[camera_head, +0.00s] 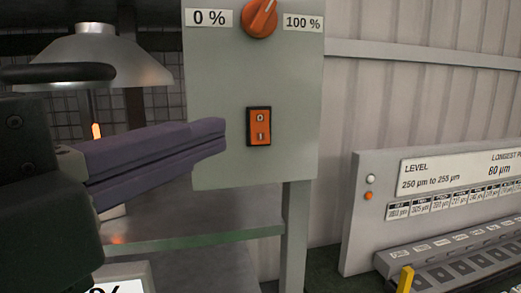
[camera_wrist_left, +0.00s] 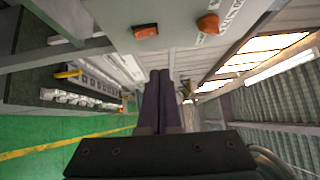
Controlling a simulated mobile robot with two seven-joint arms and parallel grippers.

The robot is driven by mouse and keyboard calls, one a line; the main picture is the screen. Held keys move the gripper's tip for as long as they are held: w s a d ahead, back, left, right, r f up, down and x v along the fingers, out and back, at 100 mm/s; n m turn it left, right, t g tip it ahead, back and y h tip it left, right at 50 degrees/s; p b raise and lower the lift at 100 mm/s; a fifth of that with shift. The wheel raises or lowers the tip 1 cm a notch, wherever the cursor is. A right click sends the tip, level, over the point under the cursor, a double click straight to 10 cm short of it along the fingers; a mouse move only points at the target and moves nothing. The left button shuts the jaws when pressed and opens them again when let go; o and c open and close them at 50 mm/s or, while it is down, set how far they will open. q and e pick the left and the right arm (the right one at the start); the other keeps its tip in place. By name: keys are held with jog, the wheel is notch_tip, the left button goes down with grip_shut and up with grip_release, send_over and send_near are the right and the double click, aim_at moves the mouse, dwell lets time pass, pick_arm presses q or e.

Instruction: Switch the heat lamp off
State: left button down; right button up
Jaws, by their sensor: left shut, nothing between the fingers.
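An orange rocker switch (camera_head: 259,126) in a black frame sits on a grey control box (camera_head: 215,80), marked O above and I below. It also shows in the left wrist view (camera_wrist_left: 146,32). An orange knob (camera_head: 260,18) sits above it between the 0 % and 100 % labels. The silver heat lamp (camera_head: 97,55) hangs at the upper left, with an orange glow below it. My left gripper (camera_head: 222,137) is shut and empty, its purple fingers pointing at the box just left of the switch. Whether the fingertips touch the box is unclear. My right gripper is out of view.
A grey panel with a level label (camera_head: 450,172) stands at the right, with a row of keys and a yellow part (camera_head: 405,279) before it. A post (camera_head: 295,230) holds the box. A glass-like shelf edge (camera_head: 190,240) runs below my left fingers.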

pick_arm(q)
jog(key=shift+s+a+r+p, duration=0.15)
jog(key=shift+s+p, duration=0.05)
jog(key=shift+s, duration=0.15)
jog(key=shift+s+a+r+p, duration=0.1)
jog(key=shift+s+a+p, duration=0.05)
jog(key=shift+s, duration=0.2)
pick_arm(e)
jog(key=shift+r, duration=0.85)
pick_arm(q)
jog(key=s+a+f+n+g+y+p, duration=0.4)
jog(key=a+f+n+g+y+p, duration=0.25)
jog(key=a+f+n, duration=0.6)
jog(key=s+d+f+n+g+y, duration=0.1)
jog(key=s+f+n+g, duration=0.2)
jog(key=s+n+g, duration=0.3)
jog(key=s+n+p, duration=0.1)
jog(key=s+n, duration=0.2)
jog(key=shift+s+f+y, duration=0.15)
jog(key=shift+s+y, duration=0.2)
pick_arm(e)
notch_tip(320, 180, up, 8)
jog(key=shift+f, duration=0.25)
